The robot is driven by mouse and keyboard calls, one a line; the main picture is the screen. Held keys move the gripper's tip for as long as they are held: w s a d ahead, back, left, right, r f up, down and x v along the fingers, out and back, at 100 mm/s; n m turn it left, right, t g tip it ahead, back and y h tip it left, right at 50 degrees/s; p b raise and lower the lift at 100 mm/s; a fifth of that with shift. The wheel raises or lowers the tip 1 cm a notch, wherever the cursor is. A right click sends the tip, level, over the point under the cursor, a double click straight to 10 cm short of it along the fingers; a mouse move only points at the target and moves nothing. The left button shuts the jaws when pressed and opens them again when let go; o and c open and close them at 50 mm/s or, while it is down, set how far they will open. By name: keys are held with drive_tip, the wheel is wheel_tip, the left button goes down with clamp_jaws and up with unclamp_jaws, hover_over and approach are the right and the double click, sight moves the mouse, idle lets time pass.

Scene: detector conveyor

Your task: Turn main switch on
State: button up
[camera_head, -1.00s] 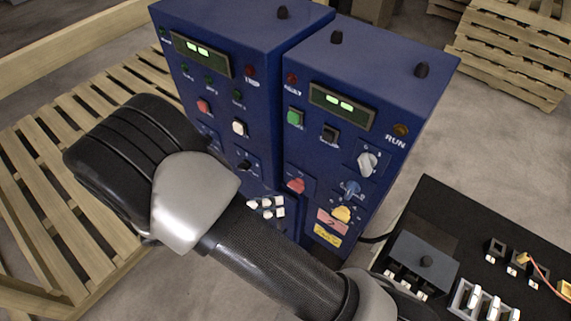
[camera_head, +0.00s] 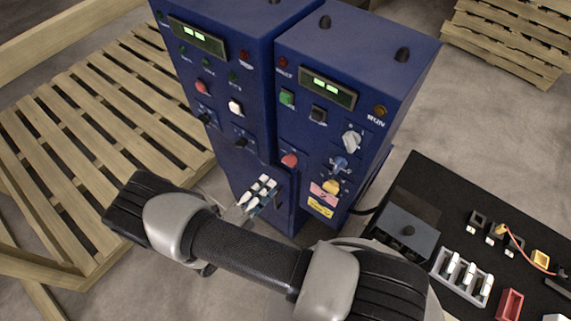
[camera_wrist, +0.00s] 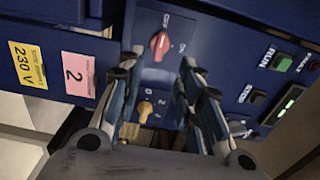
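A red rotary knob (camera_wrist: 160,45) with OFF and ON marks sits on the blue right cabinet's front panel. It also shows in the head view (camera_head: 289,160). The wrist view does not clearly show which mark it points at. My gripper (camera_wrist: 159,64) is open and empty. In the wrist view its two fingers stand on either side of the knob, which shows beyond the gap between the tips. No contact is visible.
A yellow knob (camera_head: 331,187), a blue knob (camera_head: 340,163) and a grey knob (camera_head: 352,140) are on the same panel. Above are a green button (camera_head: 286,98) and a lit display (camera_head: 327,87). A black table (camera_head: 432,180) stands right; a wooden pallet (camera_head: 90,130) lies left.

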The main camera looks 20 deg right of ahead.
sight(290, 161)
drive_tip(key=x, duration=1)
clamp_jaws()
